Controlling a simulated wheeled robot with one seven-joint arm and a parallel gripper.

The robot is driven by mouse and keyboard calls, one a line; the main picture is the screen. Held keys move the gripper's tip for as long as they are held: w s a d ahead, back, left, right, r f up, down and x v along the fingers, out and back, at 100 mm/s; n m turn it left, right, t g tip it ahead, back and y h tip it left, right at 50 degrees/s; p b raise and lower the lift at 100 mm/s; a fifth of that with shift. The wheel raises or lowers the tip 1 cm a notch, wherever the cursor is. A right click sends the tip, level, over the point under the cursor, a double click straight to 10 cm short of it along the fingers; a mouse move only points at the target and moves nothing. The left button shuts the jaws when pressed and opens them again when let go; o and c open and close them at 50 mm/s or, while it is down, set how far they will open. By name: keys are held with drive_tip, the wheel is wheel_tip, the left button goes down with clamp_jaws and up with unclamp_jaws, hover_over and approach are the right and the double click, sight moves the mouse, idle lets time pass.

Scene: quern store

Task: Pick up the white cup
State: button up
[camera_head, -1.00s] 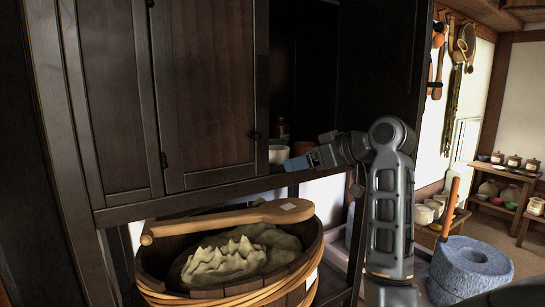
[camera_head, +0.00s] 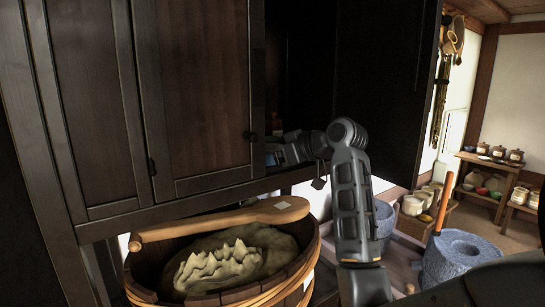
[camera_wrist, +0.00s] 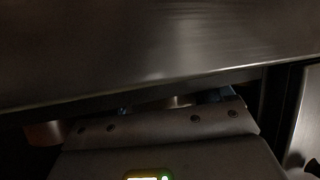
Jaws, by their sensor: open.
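My gripper (camera_head: 280,153) reaches into the dark open bay of the cabinet (camera_head: 205,185), just right of the closed door, with its blue-grey fingers low over the shelf. It is open. The white cup cannot be made out in the head view; the gripper and door edge cover the place where it stood. In the wrist view a small pale sliver (camera_wrist: 179,101) shows between the bluish fingertips; it may be the cup, but it is too dark to be sure.
The closed cabinet door (camera_head: 200,90) stands close left of my gripper. A wooden tub (camera_head: 300,262) with a paddle (camera_head: 225,219) across it is below. A brownish vessel (camera_wrist: 43,132) shows left in the wrist view. A stone quern (camera_head: 460,258) stands right.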

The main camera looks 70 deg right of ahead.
drive_tip(key=shift+w+d+f, duration=0.1)
drive_tip(key=shift+w+f, duration=0.1)
drive_tip(key=shift+w, duration=0.15)
drive_tip(key=c, duration=0.8)
drive_tip(key=shift+r, duration=0.1)
